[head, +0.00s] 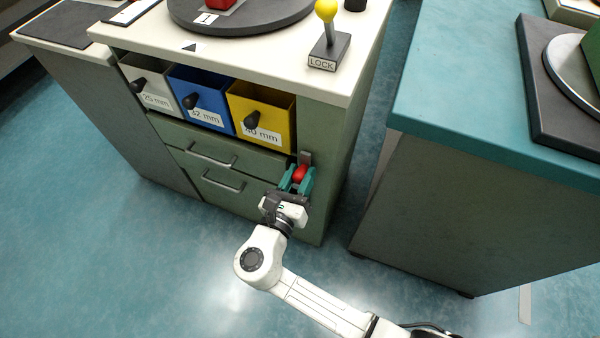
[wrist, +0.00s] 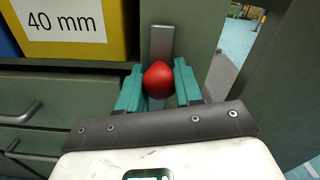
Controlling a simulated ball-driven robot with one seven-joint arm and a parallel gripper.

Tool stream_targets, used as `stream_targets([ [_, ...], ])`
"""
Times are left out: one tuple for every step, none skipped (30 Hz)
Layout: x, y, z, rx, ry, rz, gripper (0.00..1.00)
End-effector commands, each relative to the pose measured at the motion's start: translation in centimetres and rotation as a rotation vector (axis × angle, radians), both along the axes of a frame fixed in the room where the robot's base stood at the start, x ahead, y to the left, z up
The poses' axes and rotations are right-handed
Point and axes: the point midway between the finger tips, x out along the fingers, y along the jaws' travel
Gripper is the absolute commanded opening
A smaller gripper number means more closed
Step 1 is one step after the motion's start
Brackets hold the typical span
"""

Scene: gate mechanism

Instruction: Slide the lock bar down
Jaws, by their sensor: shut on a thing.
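The lock bar (wrist: 162,42) is a grey upright metal strip on the green cabinet's front, with a red knob (wrist: 158,80) at its lower part. In the head view the bar's top (head: 306,157) shows just above the red knob (head: 299,174), at the right side of the drawers. My gripper (head: 297,178) has its teal fingers on both sides of the knob and is shut on it. The wrist view shows the fingers (wrist: 158,88) touching or close against the knob's left and right sides.
White, blue (head: 201,97) and yellow (head: 262,114) bins sit left of the bar, above two drawers with handles (head: 222,183). A yellow-knobbed lever marked LOCK (head: 328,48) stands on the countertop. A teal-topped cabinet (head: 480,95) stands to the right, across a floor gap.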

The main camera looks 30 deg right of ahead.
Motion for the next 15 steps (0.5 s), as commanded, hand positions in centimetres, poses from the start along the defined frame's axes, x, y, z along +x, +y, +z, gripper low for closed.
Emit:
stream_targets([
  [-0.16, -0.04, -0.8, 0.005, 0.018, 0.003, 0.37],
  [-0.17, -0.04, -0.82, 0.004, 0.019, 0.003, 0.4],
  [-0.17, -0.04, -0.82, 0.003, 0.018, 0.004, 0.43],
  [-0.17, -0.03, -0.79, 0.004, 0.018, 0.004, 0.46],
  [-0.16, -0.03, -0.76, 0.003, 0.017, 0.004, 0.49],
  [-0.15, -0.03, -0.71, 0.003, 0.016, 0.003, 0.53],
  [-0.14, -0.02, -0.67, 0.003, 0.015, 0.003, 0.56],
  [-0.13, -0.02, -0.64, 0.003, 0.015, 0.003, 0.59],
  [-0.13, -0.02, -0.61, 0.004, 0.014, 0.003, 0.6],
  [-0.12, -0.02, -0.58, 0.003, 0.013, 0.002, 0.6],
  [-0.11, -0.02, -0.56, 0.003, 0.012, 0.002, 0.6],
  [-0.11, -0.02, -0.53, 0.003, 0.012, 0.002, 0.6],
  [-0.1, -0.02, -0.52, 0.003, 0.012, 0.002, 0.6],
  [-0.11, -0.02, -0.5, 0.003, 0.011, 0.003, 0.6],
  [-0.11, 0.01, -0.48, 0.003, 0.011, 0.003, 0.6],
])
